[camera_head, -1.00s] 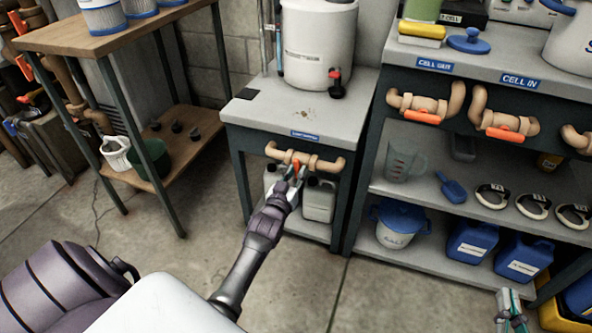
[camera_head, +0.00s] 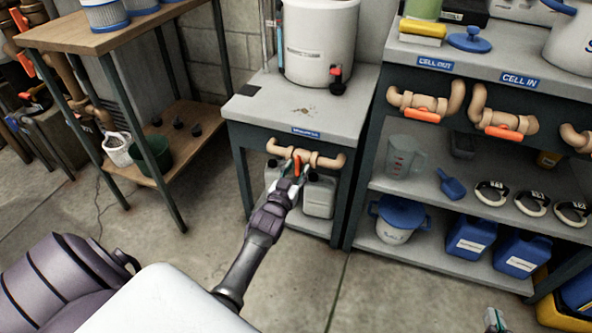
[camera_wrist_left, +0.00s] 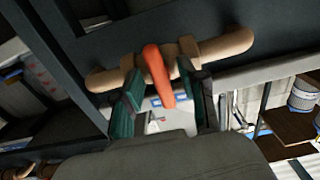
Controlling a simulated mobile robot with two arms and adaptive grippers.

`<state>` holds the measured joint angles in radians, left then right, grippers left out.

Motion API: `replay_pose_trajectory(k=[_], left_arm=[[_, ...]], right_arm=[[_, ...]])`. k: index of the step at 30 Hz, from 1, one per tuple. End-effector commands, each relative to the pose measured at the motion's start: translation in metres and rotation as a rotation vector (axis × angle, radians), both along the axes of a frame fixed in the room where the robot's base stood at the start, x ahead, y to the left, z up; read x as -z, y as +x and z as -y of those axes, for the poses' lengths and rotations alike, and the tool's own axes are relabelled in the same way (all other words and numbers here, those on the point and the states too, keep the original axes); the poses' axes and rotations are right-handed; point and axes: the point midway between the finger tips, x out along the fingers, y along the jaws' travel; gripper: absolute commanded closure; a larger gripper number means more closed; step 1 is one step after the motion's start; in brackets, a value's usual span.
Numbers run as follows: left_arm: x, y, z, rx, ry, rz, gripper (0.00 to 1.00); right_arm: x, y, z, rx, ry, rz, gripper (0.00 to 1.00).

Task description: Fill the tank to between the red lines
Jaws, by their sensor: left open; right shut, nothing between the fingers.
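The white tank (camera_head: 318,45) stands on the small grey-topped stand (camera_head: 285,122), with a clear tube on its left side. I cannot make out its red lines or water level. Below the blue label is a tan pipe valve (camera_head: 322,160) with an orange handle (camera_head: 297,166), which points down. My left gripper (camera_head: 293,176) is at this handle. In the left wrist view, the orange handle (camera_wrist_left: 158,75) hangs between the two open fingers (camera_wrist_left: 168,105) of that gripper. My right gripper (camera_head: 495,320) shows only partly at the bottom edge, away from the valves.
White jugs (camera_head: 318,197) sit under the valve. The shelf unit on the right has more orange-handled valves (camera_head: 502,131), a measuring jug (camera_head: 402,158), and blue canisters (camera_head: 470,241). A wooden rack (camera_head: 158,150) stands at left. The floor between is clear.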

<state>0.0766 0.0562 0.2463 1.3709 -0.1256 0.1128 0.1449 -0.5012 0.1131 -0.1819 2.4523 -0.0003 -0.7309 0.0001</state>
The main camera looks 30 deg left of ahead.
Motion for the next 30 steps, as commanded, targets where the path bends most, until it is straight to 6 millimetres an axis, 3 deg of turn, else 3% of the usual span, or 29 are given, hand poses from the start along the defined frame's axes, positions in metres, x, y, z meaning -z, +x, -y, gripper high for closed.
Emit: replay_pose_trajectory(k=[5,15,21,30], left_arm=[[0.001,-0.011,0.003,0.000,0.000,-0.002,0.58],[0.001,-0.078,0.018,0.000,-0.002,-0.003,0.58],[0.001,-0.107,0.026,0.000,0.000,-0.002,0.58],[0.000,-0.117,0.028,0.000,0.001,0.000,0.58]], right_arm=[[-0.001,0.000,0.000,0.000,0.000,0.002,1.00],[0.000,0.000,0.000,0.000,0.000,0.001,1.00],[0.000,0.000,0.000,0.000,0.000,0.001,1.00],[0.000,0.000,0.000,0.000,0.000,0.001,1.00]])
